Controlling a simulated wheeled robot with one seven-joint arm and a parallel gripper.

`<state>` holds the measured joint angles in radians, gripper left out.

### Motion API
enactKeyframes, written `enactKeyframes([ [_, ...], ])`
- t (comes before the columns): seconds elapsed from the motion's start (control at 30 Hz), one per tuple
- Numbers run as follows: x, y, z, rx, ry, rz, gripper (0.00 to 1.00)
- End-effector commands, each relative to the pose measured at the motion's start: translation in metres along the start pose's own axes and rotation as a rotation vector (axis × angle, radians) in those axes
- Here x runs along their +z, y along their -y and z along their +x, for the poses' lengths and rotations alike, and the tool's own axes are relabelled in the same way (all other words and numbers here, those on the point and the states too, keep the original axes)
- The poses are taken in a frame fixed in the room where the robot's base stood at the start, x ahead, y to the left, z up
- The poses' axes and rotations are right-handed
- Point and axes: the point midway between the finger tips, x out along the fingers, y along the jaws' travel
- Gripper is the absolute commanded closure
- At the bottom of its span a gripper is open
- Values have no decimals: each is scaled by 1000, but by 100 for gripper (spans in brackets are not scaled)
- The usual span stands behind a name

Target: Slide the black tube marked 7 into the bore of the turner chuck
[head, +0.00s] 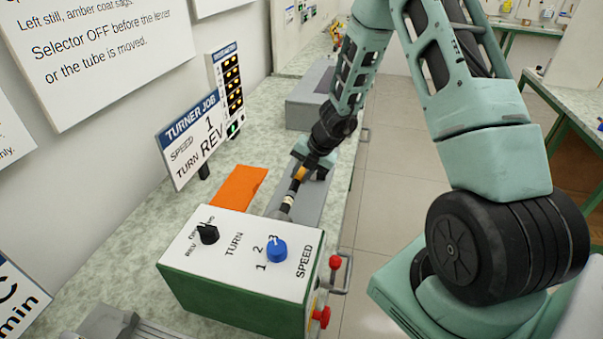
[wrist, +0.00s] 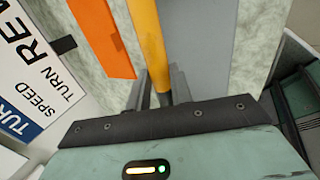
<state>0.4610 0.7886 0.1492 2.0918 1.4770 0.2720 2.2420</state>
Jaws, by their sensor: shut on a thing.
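My gripper (head: 303,172) is shut on a slim tube (wrist: 147,40) behind the turner box. In the wrist view the tube is amber where it leaves the fingers. In the head view it shows amber by the fingers, then a dark length (head: 293,188) and a pale band (head: 288,201) lower down. No number is readable on it. The tube slants down toward the back of the turner (head: 235,285), a green box with a white top. The chuck and its bore are mostly hidden behind the box, so I cannot tell whether the tube end is inside.
The white top carries a black TURN selector (head: 208,234) and a blue SPEED knob (head: 277,249). A red button (head: 321,317) is on its right side. An orange sheet (head: 239,186) lies on the bench to the left. A job sign (head: 193,139) reads speed 1, turn REV.

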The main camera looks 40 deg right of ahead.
Motion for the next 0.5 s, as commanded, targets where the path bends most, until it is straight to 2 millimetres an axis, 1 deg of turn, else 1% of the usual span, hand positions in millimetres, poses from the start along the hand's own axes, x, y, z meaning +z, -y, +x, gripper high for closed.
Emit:
enactKeyframes([
  [0.5, -12, 0, 1, 1, 0, 0, 100],
])
